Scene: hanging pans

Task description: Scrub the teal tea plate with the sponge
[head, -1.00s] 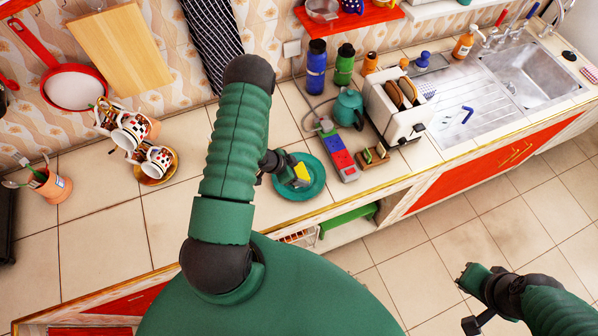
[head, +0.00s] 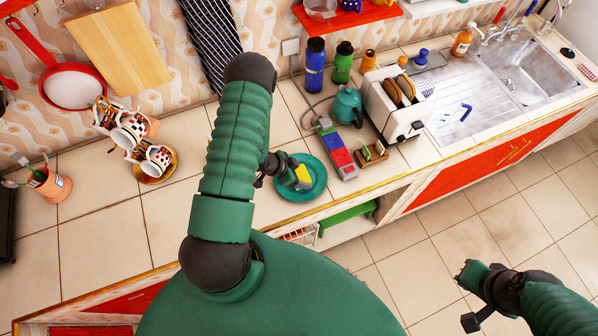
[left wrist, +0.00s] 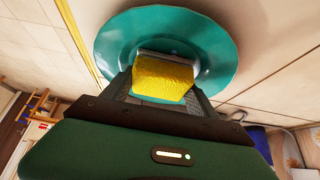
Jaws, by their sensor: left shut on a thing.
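The teal tea plate (head: 313,191) lies flat on the tiled counter near its front edge. It also fills the top middle of the left wrist view (left wrist: 117,45). My left gripper (head: 292,179) is over the plate and shut on the yellow sponge (head: 303,176). In the left wrist view the sponge (left wrist: 163,77) sits between the fingers, over the middle of the plate. It hides part of the plate, and whether it touches the surface is hard to tell. My right gripper (head: 472,297) is away at the lower right above the floor, apparently empty; its jaw opening is unclear.
A power strip (head: 338,158), a teal kettle (head: 347,105) and a toaster (head: 392,110) stand right of the plate. Mugs on a rack (head: 155,160) stand to the left. Counter between mugs and plate is mostly clear. The sink (head: 530,75) is far right.

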